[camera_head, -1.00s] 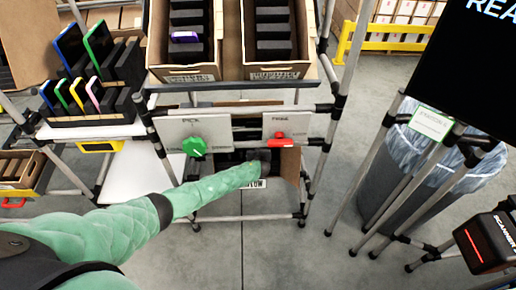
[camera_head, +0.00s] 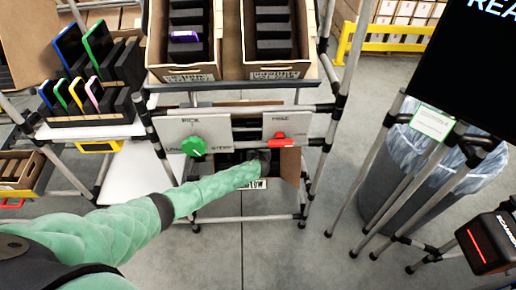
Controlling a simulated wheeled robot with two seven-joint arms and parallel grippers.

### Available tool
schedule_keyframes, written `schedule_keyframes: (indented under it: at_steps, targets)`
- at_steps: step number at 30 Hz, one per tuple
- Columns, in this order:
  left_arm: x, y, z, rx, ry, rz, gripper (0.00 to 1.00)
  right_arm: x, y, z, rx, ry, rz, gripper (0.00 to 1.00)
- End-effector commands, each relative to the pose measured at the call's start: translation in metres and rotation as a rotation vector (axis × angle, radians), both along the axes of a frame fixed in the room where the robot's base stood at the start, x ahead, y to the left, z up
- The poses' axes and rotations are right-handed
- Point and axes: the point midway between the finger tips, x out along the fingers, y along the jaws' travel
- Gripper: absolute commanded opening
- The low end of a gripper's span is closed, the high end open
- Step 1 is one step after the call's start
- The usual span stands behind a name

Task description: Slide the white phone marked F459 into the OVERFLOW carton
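The lower carton (camera_head: 290,165) sits under the rack's front panels, with its opening in shadow. Its white label (camera_head: 254,185) is partly covered by my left arm and ends in what looks like "LOW". My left arm comes in from the left, and my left gripper (camera_head: 260,156) is at the mouth of this carton. The gripper is dark against the dark inside, and its fingers cannot be made out. I cannot make out a white phone marked F459 in or near it. My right gripper is not in view.
Two upper cartons (camera_head: 191,73) (camera_head: 276,73) with dark slotted inserts stand above; the left one holds a purple-lit phone (camera_head: 185,37). A green knob (camera_head: 194,146) and a red handle (camera_head: 278,140) project from the panels. A phone rack (camera_head: 92,119) is left, a bin (camera_head: 432,170) right.

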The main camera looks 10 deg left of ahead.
Motion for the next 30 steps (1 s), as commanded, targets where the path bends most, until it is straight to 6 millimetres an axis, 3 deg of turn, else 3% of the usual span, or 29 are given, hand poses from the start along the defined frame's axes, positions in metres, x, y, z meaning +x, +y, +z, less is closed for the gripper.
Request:
schedule_keyframes:
  at_steps: [13,14,17,30]
  targets:
    - [0.001,0.0003,0.0001,0.0,-0.001,0.0,0.0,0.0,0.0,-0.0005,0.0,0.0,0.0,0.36]
    - [0.001,0.0003,0.0001,0.0,-0.001,0.0,0.19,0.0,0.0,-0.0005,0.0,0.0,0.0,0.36]
    - [0.0009,0.0004,0.0,0.0,0.0,0.0,0.39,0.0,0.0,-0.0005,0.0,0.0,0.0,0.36]
    - [0.0006,0.0004,-0.0005,0.0,0.0,0.0,0.39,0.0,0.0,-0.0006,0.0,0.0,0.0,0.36]
